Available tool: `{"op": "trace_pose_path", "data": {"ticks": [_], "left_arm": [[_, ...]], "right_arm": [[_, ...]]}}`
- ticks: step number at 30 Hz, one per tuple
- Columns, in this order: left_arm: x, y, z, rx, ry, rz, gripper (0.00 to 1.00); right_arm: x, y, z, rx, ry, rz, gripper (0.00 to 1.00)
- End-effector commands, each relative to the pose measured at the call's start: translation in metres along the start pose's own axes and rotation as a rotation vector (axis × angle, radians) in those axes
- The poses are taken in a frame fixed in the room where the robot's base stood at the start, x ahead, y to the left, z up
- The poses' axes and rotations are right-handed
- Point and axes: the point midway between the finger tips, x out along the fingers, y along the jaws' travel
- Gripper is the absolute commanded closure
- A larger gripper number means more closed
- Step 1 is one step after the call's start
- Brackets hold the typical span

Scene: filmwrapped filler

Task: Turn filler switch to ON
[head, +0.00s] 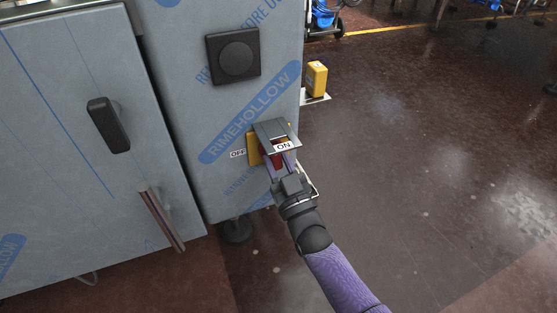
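The filler switch (252,150) is on the lower right of the film-wrapped cabinet front. It has a yellow plate, with a red part partly seen behind my gripper. A grey hood (272,131) sits over it. A white OFF label (238,154) is at its left and an ON label (283,146) at its right. My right gripper (273,163) reaches up from the lower right to the switch, its fingers at the red part under the hood. The fingertips are largely hidden, so their opening and any contact are unclear. My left gripper is out of view.
The cabinet (180,95) has a black round knob (236,56) above the switch. A door with a black handle (108,125) and a metal bar handle (161,218) is at left. A yellow box (316,78) juts out behind the cabinet. The brown floor at right is open.

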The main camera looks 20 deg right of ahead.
Motion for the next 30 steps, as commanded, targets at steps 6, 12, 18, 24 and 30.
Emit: {"op": "trace_pose_path", "data": {"ticks": [6, 12, 18, 24, 30], "left_arm": [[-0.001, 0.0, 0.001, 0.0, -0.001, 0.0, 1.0], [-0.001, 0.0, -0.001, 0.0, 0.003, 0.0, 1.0], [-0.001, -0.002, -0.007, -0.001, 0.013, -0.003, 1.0], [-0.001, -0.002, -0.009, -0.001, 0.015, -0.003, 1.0], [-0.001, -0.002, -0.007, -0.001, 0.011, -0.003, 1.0]], "right_arm": [[-0.001, -0.001, 0.001, 0.081, -0.004, 0.032, 1.0], [-0.001, -0.001, 0.001, 0.114, -0.004, 0.046, 1.0], [-0.001, -0.001, 0.001, 0.123, -0.004, 0.05, 1.0], [-0.001, -0.001, 0.001, 0.124, -0.004, 0.05, 1.0], [-0.001, -0.001, 0.001, 0.123, -0.003, 0.05, 0.35]]}}
